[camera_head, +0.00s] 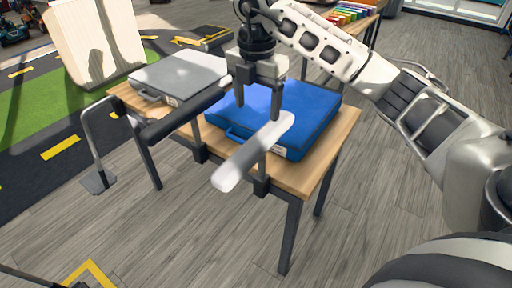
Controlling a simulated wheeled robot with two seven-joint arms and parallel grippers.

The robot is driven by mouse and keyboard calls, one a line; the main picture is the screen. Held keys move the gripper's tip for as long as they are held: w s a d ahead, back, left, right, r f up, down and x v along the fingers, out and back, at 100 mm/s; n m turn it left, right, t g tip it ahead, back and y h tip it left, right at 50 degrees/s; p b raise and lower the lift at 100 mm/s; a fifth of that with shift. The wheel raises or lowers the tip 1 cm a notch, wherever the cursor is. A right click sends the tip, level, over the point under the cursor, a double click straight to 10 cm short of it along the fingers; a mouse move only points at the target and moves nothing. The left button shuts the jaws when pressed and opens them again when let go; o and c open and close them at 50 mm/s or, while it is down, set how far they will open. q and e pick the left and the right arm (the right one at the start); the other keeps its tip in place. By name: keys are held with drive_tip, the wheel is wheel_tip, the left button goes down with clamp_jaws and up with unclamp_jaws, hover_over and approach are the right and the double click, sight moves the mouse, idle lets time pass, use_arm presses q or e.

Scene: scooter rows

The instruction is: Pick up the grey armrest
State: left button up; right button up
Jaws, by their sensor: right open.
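The grey armrest (240,162) is a pale, rounded bar sloping from lower left to upper right at the front edge of the wooden table (296,176), above a dark bracket. A second, dark armrest (185,112) runs parallel to it on the left. My right gripper (259,110) points down over the blue case, with its two dark fingers apart and nothing visibly held between them. Its fingers are near the upper end of the grey armrest; whether they touch it I cannot tell. My left gripper is not in view.
A blue case (315,115) and a grey case (185,72) lie on the table. A bent metal tube stand (92,130) is at the table's left end. A cream chair back (95,40) stands behind.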

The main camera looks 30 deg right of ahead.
sight(256, 141)
wheel_tip(256, 141, down, 9)
drive_tip(key=shift+a+r, duration=0.1)
drive_tip(key=shift+r, duration=0.05)
drive_tip(key=shift+w+d+f+p, duration=0.1)
drive_tip(key=shift+f+p, duration=0.05)
drive_tip(key=shift+f, duration=0.75)
drive_tip(key=shift+d+f+p, duration=0.15)
drive_tip(key=shift+f+p, duration=0.05)
drive_tip(key=shift+f, duration=0.65)
drive_tip(key=shift+w+d+f+p, duration=0.1)
drive_tip(key=shift+f+p, duration=0.05)
drive_tip(key=shift+f, duration=0.75)
drive_tip(key=shift+r, duration=0.1)
drive_tip(key=c, duration=1.4)
